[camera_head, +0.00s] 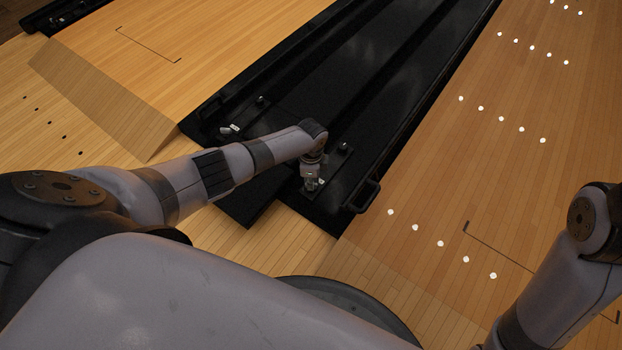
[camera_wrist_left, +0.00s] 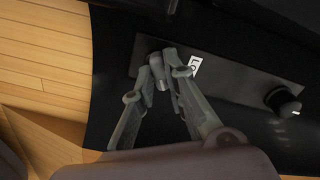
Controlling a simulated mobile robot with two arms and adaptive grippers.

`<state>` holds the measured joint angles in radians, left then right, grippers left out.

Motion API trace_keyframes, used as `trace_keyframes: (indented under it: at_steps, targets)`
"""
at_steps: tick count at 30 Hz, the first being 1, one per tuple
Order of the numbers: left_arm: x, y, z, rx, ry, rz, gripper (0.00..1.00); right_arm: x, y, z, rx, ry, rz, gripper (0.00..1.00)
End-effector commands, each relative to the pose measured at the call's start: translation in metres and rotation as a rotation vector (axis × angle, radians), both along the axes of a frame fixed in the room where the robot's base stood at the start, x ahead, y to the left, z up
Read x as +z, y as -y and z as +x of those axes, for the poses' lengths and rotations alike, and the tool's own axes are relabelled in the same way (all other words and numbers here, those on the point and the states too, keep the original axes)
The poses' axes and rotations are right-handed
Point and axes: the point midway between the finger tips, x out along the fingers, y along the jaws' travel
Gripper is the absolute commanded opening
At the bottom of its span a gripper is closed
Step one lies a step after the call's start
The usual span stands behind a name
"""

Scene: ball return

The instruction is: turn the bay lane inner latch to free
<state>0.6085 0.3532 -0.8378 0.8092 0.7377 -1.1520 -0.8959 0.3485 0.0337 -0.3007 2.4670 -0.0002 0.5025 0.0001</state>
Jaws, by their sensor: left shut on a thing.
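My left gripper (camera_head: 313,184) is low over the near end of the black lane bay, at a dark latch plate (camera_head: 335,165). In the left wrist view my left gripper (camera_wrist_left: 163,66) is shut on a small grey latch handle (camera_wrist_left: 162,82) at one end of the same plate (camera_wrist_left: 235,86). The fingers hide part of the handle, and its exact turn is hard to read. A white label (camera_wrist_left: 194,66) with a dark mark, partly covered, lies beside the finger. A round dark knob (camera_wrist_left: 283,102) stands at the plate's other end. My right gripper is outside the view.
A second latch with a pale handle (camera_head: 229,130) and a dark knob (camera_head: 260,100) sits farther left on the bay edge. A black loop handle (camera_head: 364,196) stands right of my left gripper. Wooden lane floor (camera_head: 480,170) with white dots lies clear to the right.

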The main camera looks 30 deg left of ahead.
Motion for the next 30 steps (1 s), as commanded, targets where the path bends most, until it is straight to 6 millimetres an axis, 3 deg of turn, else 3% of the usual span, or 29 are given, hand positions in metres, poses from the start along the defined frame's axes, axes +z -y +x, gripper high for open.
trace_keyframes:
  at_steps: [13,14,22,30]
  targets:
    - [0.0001,0.0022,-0.0002,-0.013,-0.001,-0.004,0.0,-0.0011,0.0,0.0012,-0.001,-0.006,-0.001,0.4]
    - [0.0001,0.0022,-0.0002,-0.013,-0.001,-0.004,0.14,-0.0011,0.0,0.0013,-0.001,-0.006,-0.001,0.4]
    - [0.0,0.0011,-0.0001,-0.011,0.0,-0.002,0.32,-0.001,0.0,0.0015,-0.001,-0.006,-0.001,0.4]
    - [0.0002,0.0005,0.0,-0.01,0.0,-0.001,0.33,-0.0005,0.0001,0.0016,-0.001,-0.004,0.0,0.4]
